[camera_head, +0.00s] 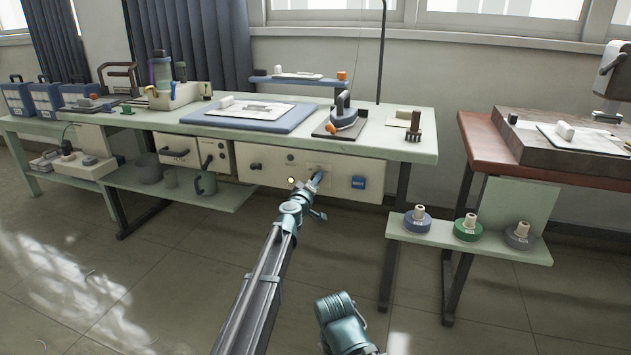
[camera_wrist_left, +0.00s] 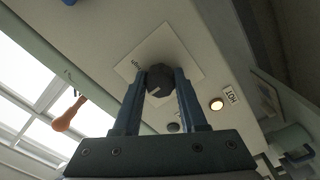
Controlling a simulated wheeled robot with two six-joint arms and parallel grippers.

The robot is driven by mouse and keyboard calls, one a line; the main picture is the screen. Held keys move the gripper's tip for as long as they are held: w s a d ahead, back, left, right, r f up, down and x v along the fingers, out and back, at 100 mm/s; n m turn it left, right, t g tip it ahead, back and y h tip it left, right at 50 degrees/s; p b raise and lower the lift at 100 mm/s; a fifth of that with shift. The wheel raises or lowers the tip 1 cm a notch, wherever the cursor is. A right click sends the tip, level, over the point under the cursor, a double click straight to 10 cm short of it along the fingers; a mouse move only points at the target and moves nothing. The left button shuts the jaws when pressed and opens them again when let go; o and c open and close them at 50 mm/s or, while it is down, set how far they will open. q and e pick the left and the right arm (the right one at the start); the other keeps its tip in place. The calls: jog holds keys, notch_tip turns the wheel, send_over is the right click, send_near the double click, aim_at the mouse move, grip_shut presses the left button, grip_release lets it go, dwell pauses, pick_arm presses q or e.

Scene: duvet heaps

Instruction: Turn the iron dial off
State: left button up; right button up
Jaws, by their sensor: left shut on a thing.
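The dark dial (camera_wrist_left: 162,72) sits on a white square plate (camera_wrist_left: 186,60) on the panel, between the two fingertips of my left gripper (camera_wrist_left: 165,84) in the left wrist view. The fingers are closed on it. In the head view my left gripper (camera_head: 318,179) reaches the front panel (camera_head: 265,164) under the bench top and hides the dial. A round lamp (camera_wrist_left: 216,104) glows beside a HOT label (camera_wrist_left: 231,95). My right gripper's fingers are not seen.
A blue switch (camera_head: 358,183) is on the panel right of my gripper. A blue board (camera_head: 250,114) lies on the bench. Several tape-like rolls stand on a low shelf (camera_head: 470,243) at right. The floor before the bench is free.

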pick_arm(q)
jog(key=shift+n, duration=0.3)
grip_shut()
jog(key=n, duration=0.5)
jog(key=shift+n, duration=0.4)
jog(key=n, duration=0.5)
jog(key=shift+n, duration=0.4)
jog(key=o, duration=1.1)
grip_release()
jog(key=shift+s+a, duration=0.1)
jog(key=v, duration=1.3)
jog(key=shift+s+a, duration=0.1)
jog(key=shift+s, duration=0.15)
